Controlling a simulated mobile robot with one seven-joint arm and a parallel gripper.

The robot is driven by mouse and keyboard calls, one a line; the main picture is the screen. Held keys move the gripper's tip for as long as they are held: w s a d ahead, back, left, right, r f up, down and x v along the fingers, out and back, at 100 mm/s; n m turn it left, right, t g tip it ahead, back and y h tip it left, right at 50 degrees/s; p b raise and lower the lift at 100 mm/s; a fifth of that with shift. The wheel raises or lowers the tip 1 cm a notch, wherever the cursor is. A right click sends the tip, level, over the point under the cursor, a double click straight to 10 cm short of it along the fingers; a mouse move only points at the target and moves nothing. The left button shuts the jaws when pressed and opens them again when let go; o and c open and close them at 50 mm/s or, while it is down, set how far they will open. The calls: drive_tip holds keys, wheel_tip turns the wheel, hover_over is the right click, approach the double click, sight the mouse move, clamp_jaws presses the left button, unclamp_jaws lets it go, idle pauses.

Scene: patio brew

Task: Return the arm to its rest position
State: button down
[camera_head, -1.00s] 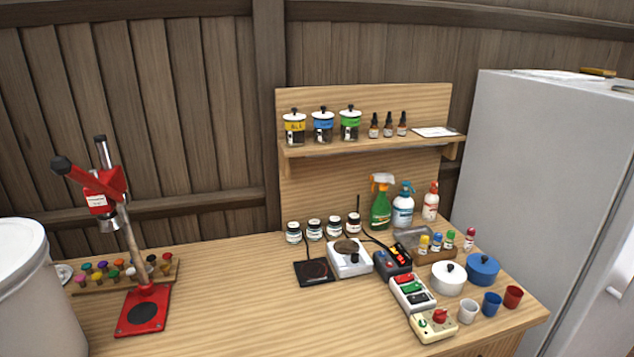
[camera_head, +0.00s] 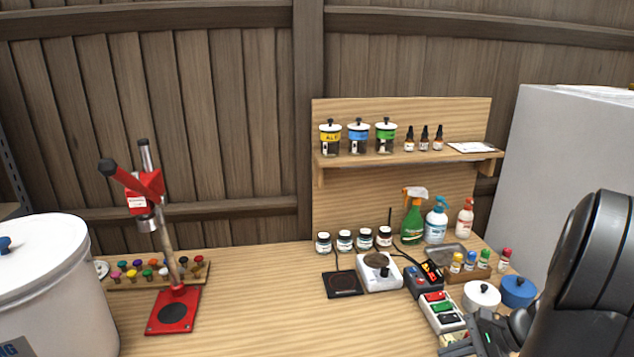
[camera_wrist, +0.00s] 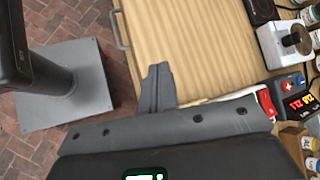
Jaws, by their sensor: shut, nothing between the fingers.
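My gripper (camera_wrist: 157,85) shows in the wrist view as dark grey fingers closed together, with nothing between them. It is above the front part of the wooden counter (camera_wrist: 195,40), close to the counter's front edge. In the head view my dark arm rises at the lower right, and my gripper (camera_head: 462,346) reaches in at the bottom edge, partly cut off. It is in front of the power strip (camera_head: 441,312). My arm hides the right front corner of the counter.
A white pot (camera_head: 481,296) and a blue pot (camera_head: 518,291) stand close behind my arm. A red capping press (camera_head: 172,310) and a big white bucket (camera_head: 55,290) stand left. The counter's middle is clear.

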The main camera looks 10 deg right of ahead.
drive_tip(key=s+a+r+n+h, duration=0.4)
drive_tip(key=a+r+n, duration=0.3)
drive_tip(key=a, duration=0.3)
drive_tip(key=s+a+r+n+t+h, duration=0.1)
drive_tip(key=s+a+r+n+h, duration=0.3)
drive_tip(key=a+r+n, duration=0.4)
drive_tip(key=shift+s+a+r+n, duration=0.3)
drive_tip(key=shift+s+a+n, duration=0.3)
drive_tip(key=shift+a+n, duration=0.6)
drive_tip(key=shift+a, duration=0.2)
